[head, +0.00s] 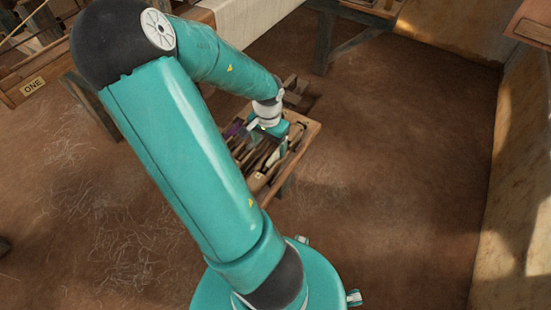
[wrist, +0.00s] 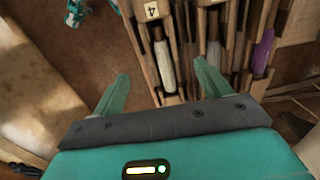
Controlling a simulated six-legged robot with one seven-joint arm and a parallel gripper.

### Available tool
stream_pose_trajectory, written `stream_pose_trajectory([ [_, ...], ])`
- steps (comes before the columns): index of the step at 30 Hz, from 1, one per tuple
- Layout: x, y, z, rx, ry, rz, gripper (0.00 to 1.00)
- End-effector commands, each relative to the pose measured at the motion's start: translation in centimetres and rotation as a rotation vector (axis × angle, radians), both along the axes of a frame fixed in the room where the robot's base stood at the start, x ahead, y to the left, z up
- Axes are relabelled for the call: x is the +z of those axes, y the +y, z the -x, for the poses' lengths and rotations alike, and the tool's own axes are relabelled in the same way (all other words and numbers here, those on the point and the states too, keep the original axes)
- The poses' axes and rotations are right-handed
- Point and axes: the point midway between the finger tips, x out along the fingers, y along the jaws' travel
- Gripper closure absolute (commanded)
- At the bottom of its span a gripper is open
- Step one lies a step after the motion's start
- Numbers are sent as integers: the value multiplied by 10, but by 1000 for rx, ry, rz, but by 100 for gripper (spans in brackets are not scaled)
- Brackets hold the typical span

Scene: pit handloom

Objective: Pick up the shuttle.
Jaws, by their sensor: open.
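Several wooden shuttles lie side by side in a wooden tray (head: 303,139) on a small stand. In the wrist view, a shuttle with a cream-white bobbin (wrist: 164,66) lies in a slot near a tag marked 4 (wrist: 151,9). A shuttle with a pale bobbin (wrist: 214,55) lies to its right, and one with purple thread (wrist: 263,50) farther right. My gripper (wrist: 161,72) is open and empty, its two teal fingers to either side of the cream-white shuttle. I cannot tell its height above the tray. In the head view, my gripper (head: 268,132) is over the tray and hides part of it.
The wooden loom frame with a plate marked ONE (head: 33,86) stands at the upper left. Pale cloth (head: 245,18) stretches along the top. A wall (head: 520,170) bounds the right side. The brown earth floor (head: 400,150) between tray and wall is clear.

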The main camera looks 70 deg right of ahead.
Motion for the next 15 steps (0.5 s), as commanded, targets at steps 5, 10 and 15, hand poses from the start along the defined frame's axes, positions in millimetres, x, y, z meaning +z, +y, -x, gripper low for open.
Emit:
stream_pose_trajectory([
  [5,-30,0,2,-2,2,-1,24],
  [10,-41,0,3,0,2,-1,24],
  [15,-63,0,2,-2,3,-1,24],
])
